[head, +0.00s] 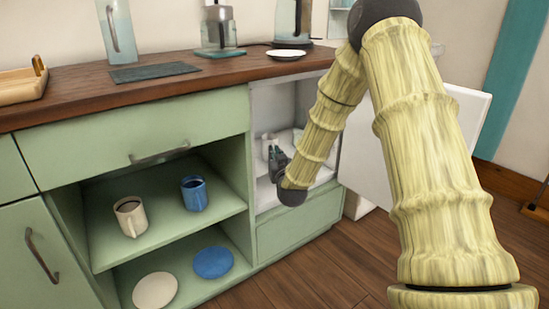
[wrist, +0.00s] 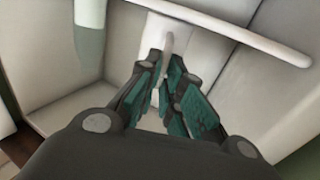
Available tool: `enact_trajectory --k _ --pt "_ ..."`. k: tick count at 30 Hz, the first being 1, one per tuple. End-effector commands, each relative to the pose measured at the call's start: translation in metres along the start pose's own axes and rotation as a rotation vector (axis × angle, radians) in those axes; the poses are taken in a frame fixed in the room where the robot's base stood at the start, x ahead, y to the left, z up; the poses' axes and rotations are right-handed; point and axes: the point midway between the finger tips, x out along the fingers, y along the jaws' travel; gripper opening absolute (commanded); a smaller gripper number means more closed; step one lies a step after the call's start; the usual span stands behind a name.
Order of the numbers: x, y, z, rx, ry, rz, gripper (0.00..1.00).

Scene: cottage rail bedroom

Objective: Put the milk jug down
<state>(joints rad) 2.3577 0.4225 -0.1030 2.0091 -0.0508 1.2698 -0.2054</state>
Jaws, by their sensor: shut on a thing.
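The milk jug (wrist: 190,38) is white and shows at the top centre of the wrist view, just beyond my gripper (wrist: 168,72). Its narrow pale handle runs between the teal finger pads, and my gripper is shut on it. In the head view my gripper (head: 273,156) is inside the open white compartment of the green cabinet, with the small white jug (head: 267,141) at its tip. The fingers hide part of the jug. I cannot tell whether its base touches the compartment floor.
The compartment's white door (head: 462,125) stands open at the right. A pale bottle-like thing (wrist: 90,38) is left of my gripper, and a white bar (wrist: 235,32) crosses above. Open shelves at the left hold a cream mug (head: 130,216) and a blue mug (head: 194,194).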

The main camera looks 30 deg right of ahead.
Motion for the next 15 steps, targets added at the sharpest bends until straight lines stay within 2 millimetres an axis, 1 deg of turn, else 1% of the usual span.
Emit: enact_trajectory --k 6,7,9,10,15 --pt "0.0001 0.0001 0.0013 0.0 0.0 0.0 0.0" --pt "-0.0001 0.0003 0.0015 0.0 -0.001 0.0 0.14" --pt "-0.0001 0.0003 0.0014 0.0 -0.001 0.0 0.26" --pt "-0.0001 0.0003 0.0013 0.0 -0.001 0.0 0.3" --pt "-0.0001 0.0003 0.0013 0.0 -0.001 0.0 0.3"
